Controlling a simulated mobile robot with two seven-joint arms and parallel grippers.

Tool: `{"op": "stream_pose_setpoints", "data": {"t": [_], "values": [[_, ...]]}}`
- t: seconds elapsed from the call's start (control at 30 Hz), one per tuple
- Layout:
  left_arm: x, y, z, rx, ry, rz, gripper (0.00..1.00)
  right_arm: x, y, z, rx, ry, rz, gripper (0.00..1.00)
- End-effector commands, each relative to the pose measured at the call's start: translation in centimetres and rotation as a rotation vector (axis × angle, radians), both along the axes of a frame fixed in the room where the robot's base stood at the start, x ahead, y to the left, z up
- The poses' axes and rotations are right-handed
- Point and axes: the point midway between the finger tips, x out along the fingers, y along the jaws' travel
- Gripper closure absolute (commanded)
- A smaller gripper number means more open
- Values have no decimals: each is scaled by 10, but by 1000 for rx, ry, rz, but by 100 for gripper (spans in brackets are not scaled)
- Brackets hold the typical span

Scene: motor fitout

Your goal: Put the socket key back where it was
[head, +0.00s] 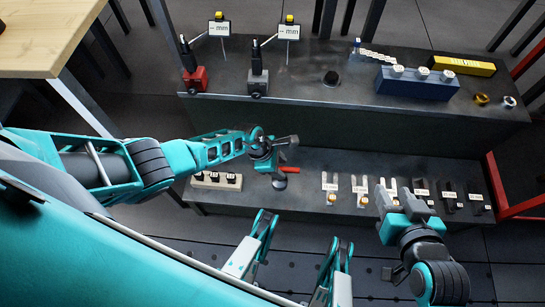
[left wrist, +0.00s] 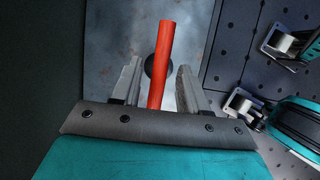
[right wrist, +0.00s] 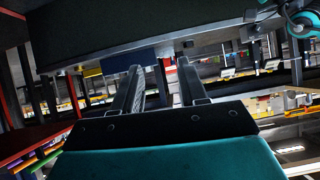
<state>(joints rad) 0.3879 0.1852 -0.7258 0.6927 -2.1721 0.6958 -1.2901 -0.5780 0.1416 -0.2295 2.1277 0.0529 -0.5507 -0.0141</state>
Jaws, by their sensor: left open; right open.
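The socket key appears as a red bar (head: 289,169) over the lower shelf, partly hidden by my left gripper (head: 280,150). In the left wrist view the red bar (left wrist: 162,60) lies between the open fingers, with no clear grip on it. A dark round piece (left wrist: 152,66) shows behind the bar; in the head view a dark round foot (head: 280,183) is just below it. I cannot tell whether the key is seated there. My right gripper (head: 387,199) is open and empty by the right part of the lower shelf; its wrist view shows nothing between the fingers.
The lower shelf (head: 310,165) holds a pale block with dark pieces (head: 217,181) at left and several labelled small parts at right. The upper shelf (head: 310,82) holds two gauge stands, a blue block (head: 417,84), a yellow box (head: 461,66) and two rings. A wooden table (head: 45,30) is at upper left.

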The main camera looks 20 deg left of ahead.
Motion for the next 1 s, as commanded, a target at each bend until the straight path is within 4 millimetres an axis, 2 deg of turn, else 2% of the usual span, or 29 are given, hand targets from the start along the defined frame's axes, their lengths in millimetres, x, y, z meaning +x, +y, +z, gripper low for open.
{"op": "stream_pose_setpoints", "data": {"t": [0.1,0.5,0.73,0.77,0.87,0.97,1.0], "values": [[-3,7,20,2,0,-2,56,0,-2,14,-3,-4,-4,57],[-16,37,91,3,0,-2,56,-5,-13,45,-29,-2,-13,57],[-20,42,108,-7,1,5,56,-5,-13,56,-27,-5,-13,57],[-21,39,110,-20,3,15,56,-5,-13,56,-27,-5,-13,57],[-25,12,120,-142,13,106,56,-5,-12,56,-25,-4,-14,57],[-29,-34,144,-386,52,313,56,-5,-11,56,-21,-3,-16,57],[-29,-52,160,-507,81,423,56,-5,-11,56,-20,-3,-16,57]]}}
